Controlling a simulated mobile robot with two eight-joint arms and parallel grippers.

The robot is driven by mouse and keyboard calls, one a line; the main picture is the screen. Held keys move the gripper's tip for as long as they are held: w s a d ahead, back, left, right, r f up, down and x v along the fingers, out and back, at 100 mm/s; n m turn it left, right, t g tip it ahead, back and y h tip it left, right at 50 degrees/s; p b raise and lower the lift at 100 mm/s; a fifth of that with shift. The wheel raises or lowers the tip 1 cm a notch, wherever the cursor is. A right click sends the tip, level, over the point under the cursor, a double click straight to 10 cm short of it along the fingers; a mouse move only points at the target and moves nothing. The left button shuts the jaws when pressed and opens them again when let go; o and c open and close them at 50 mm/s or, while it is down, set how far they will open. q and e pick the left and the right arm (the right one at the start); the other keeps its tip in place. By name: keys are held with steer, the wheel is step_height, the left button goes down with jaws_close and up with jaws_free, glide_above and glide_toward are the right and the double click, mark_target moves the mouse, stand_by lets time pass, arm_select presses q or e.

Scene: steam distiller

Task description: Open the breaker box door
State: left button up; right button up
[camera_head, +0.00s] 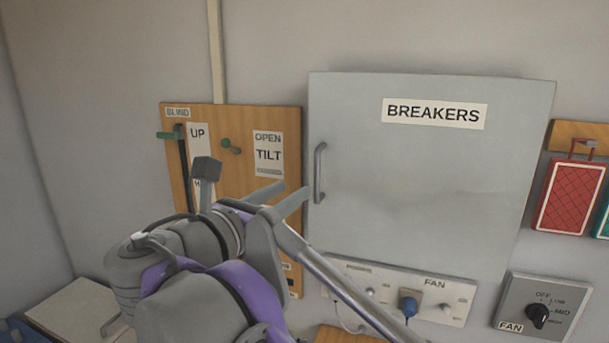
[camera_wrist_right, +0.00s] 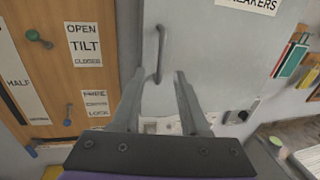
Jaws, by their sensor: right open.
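The breaker box door (camera_head: 430,180) is a grey panel labelled BREAKERS, and it looks closed. Its vertical bar handle (camera_head: 319,172) is near the left edge. My right gripper (camera_head: 292,192) is open and empty, just left of and slightly below the handle in the head view. In the right wrist view, the handle (camera_wrist_right: 160,55) stands ahead of and between the two open fingertips (camera_wrist_right: 160,76), with its lower end near their level. I cannot tell the exact gap in depth. My left gripper is not in view.
A wooden blind-control board (camera_head: 230,117) with small knobs is left of the box. Below the box is a socket panel (camera_head: 455,299) with a blue plug (camera_head: 408,303). A fan switch (camera_head: 540,312) and a red hanging pad (camera_head: 571,197) are at the right.

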mark_target(316, 176)
steer(key=x, duration=0.9)
steer(key=shift+w+d+f+p, duration=0.1)
steer(key=shift+w+d+p, duration=0.15)
steer(key=shift+p, duration=0.15)
jaws_close()
steer(key=shift+s, duration=0.1)
stand_by(0.8)
